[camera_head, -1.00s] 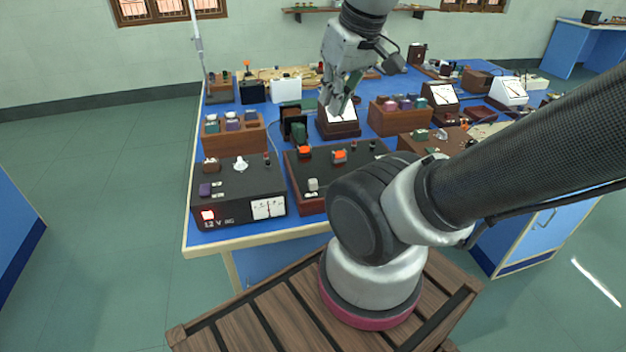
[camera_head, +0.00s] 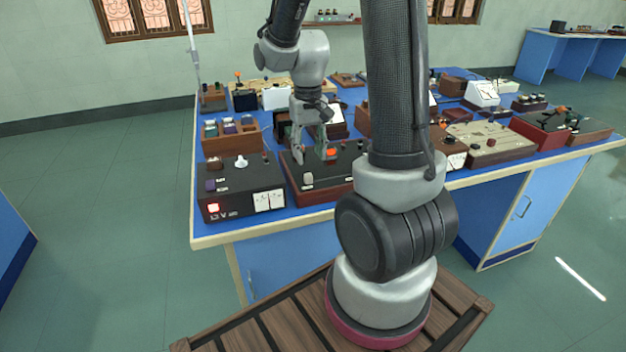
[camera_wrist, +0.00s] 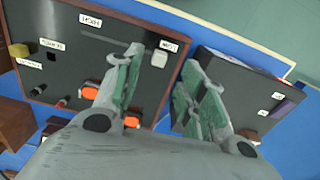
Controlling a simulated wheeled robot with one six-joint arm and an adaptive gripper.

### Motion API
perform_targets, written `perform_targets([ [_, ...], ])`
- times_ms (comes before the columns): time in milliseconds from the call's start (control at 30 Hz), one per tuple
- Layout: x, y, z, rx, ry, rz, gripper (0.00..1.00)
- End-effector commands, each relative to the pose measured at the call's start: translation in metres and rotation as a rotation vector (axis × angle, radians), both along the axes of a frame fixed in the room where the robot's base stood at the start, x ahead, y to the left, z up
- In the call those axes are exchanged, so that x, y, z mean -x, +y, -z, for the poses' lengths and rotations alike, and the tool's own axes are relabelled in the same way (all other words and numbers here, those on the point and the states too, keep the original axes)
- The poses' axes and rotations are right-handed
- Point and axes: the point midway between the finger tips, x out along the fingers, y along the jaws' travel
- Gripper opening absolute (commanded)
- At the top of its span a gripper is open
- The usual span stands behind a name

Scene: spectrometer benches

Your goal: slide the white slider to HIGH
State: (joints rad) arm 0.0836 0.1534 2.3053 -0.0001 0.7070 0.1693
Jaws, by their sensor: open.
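The white slider (camera_head: 308,179) is a small pale block at the front left of the dark, wood-framed panel (camera_head: 325,186). The wrist view shows the slider (camera_wrist: 159,59) beside a small white label (camera_wrist: 168,45), too blurred to read surely. Another label (camera_wrist: 90,20) sits farther along the same panel edge. My gripper (camera_head: 314,154) is open and empty over the panel, behind the slider in the head view. In the wrist view, the slider appears between the fingertips of my gripper (camera_wrist: 163,58); I see no contact.
Orange switches (camera_head: 331,153) stand on the panel near my fingers. A black 12 V box (camera_head: 240,188) with a white knob and meters sits at its left. A wooden block (camera_head: 232,140) with coloured parts is behind that box. Several instruments crowd the bench.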

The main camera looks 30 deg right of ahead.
Motion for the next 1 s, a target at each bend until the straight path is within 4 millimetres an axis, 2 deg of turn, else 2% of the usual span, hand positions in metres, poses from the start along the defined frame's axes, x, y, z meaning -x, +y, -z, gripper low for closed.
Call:
perform_targets([
  [167, -0.005, 0.000, 0.008, 0.002, -0.022, 0.029, 0.41],
  [400, -0.004, 0.000, 0.048, 0.002, -0.019, 0.028, 0.41],
  [600, -0.005, 0.000, 0.072, 0.002, -0.022, 0.028, 0.41],
  [933, -0.005, 0.000, 0.077, 0.003, -0.024, 0.027, 0.41],
  [1000, -0.005, 0.000, 0.077, 0.003, -0.024, 0.027, 0.30],
])
